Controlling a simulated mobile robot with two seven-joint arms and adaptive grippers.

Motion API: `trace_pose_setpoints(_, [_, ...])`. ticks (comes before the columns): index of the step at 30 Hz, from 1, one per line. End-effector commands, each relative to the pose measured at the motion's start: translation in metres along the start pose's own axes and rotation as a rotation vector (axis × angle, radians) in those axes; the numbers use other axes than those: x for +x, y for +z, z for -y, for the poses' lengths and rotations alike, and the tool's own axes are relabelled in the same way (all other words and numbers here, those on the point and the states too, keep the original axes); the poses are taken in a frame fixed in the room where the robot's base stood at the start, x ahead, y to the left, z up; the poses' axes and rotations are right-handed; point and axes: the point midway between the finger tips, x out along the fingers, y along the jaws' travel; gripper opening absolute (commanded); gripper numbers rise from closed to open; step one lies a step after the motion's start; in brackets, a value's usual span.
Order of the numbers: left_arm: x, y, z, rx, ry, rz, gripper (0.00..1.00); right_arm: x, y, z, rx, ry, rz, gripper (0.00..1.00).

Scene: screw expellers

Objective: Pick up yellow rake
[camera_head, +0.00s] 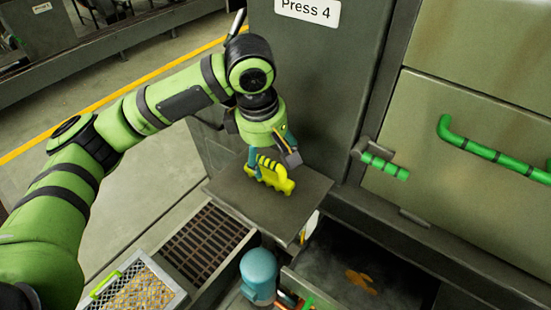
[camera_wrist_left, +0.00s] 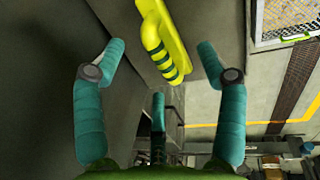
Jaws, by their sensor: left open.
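The yellow rake (camera_head: 272,177) lies on a small dark flat shelf (camera_head: 235,197) beside the press. It has a handle with dark stripes, which shows near the top of the left wrist view (camera_wrist_left: 163,45). My left gripper (camera_head: 268,162), with teal fingers, is right at the rake in the head view. In the left wrist view its open fingers (camera_wrist_left: 162,47) stand apart on either side of the rake's handle. I cannot tell whether either finger touches it. The gripper partly hides the rake in the head view. My right gripper is not in view.
The Press 4 body (camera_head: 318,75) rises right behind the shelf. A green lever (camera_head: 385,166) and a long green handle (camera_head: 490,152) stick out at right. Below are a grate (camera_head: 205,243), a blue cylinder (camera_head: 259,268), a mesh tray (camera_head: 172,297) and a dark open trough (camera_head: 400,285).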

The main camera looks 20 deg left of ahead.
Motion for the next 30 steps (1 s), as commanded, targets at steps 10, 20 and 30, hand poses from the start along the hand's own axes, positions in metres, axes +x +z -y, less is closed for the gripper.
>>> trace_pose_setpoints(10, [0.033, -0.004, -0.001, -0.003, -0.003, -0.001, 0.72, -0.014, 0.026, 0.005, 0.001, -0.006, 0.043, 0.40])
trace_pose_setpoints(20, [0.070, -0.006, -0.003, 0.000, 0.002, 0.000, 0.72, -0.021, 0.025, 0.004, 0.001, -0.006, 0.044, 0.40])
trace_pose_setpoints(30, [0.070, -0.006, -0.003, 0.001, 0.003, 0.000, 0.12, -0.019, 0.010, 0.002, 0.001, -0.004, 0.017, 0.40])
